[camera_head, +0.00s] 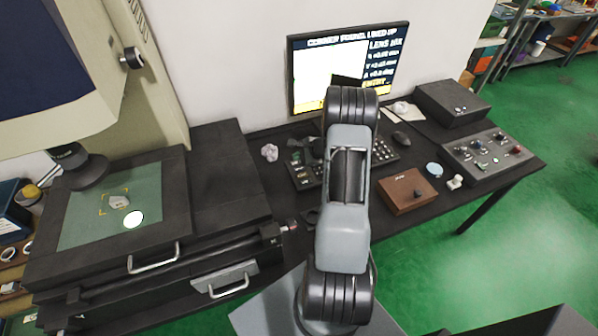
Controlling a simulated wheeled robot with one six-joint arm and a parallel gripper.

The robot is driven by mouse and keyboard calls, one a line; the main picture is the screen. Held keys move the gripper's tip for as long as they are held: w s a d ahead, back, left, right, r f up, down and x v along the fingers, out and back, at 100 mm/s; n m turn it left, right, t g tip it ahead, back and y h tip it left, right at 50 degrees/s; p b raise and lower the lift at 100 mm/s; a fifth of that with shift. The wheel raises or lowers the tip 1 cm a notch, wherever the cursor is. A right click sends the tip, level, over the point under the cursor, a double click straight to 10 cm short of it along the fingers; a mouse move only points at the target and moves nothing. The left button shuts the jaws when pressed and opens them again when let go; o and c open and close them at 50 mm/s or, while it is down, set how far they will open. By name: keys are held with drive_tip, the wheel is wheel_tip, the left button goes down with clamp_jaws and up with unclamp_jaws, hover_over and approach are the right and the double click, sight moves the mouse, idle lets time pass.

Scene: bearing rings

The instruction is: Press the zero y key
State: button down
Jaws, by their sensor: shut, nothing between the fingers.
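A dark control keyboard (306,178) lies on the black bench in front of the monitor. Its left part, with small keys, shows left of my arm, and another part with pale keys (382,153) shows to the right. My raised arm covers the middle. The zero y key cannot be picked out at this size. My gripper is hidden behind my arm, so its distance from the keys cannot be told. The monitor (303,60) shows a line of heading text and readouts, partly covered by my arm.
A measuring machine with a green-tinted glass stage (84,228) stands at left, with a small grey part (119,202) on it. To the right are a mouse (401,139), a brown box (391,201), a knobbed control box (462,162) and a black case (453,91).

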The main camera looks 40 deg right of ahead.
sight(299, 170)
drive_tip(key=shift+f+b, duration=1.45)
drive_tip(key=shift+f, duration=0.35)
drive_tip(key=shift+f+b, duration=0.7)
drive_tip(key=shift+b, duration=0.4)
idle(1.2)
drive_tip(key=shift+r, duration=0.15)
drive_tip(key=shift+r+p, duration=0.3)
drive_tip(key=shift+r, duration=0.3)
drive_tip(key=shift+r, duration=0.15)
drive_tip(key=shift+r+p, duration=1.4)
drive_tip(key=shift+r, duration=1)
